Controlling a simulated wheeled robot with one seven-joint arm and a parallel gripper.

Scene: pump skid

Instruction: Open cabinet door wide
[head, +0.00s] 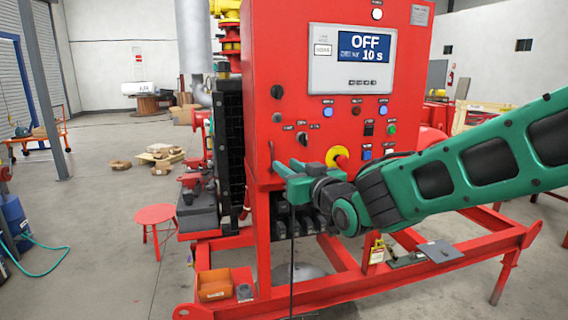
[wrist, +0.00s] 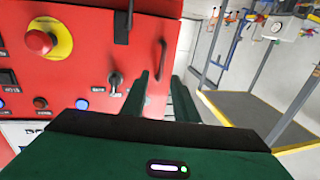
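The red cabinet door (head: 345,100) carries a display reading "OFF 10 s", buttons and a yellow-ringed red emergency button. It looks shut. A slim red vertical handle (head: 271,151) sits near its left edge; in the wrist view the handle (wrist: 162,60) stands beyond and roughly in line with the gap between my fingers. My gripper (head: 283,172), green, is at the door's lower left, close to the handle. In the wrist view its two fingers (wrist: 161,95) are apart with nothing seen held between them. Contact with the handle cannot be told.
The emergency button (wrist: 38,41) and a black key switch (wrist: 115,82) lie close to my gripper. A black finned radiator (head: 229,140) stands left of the cabinet. The red skid frame (head: 440,262) runs below. A red stool (head: 156,216) stands on the floor at left.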

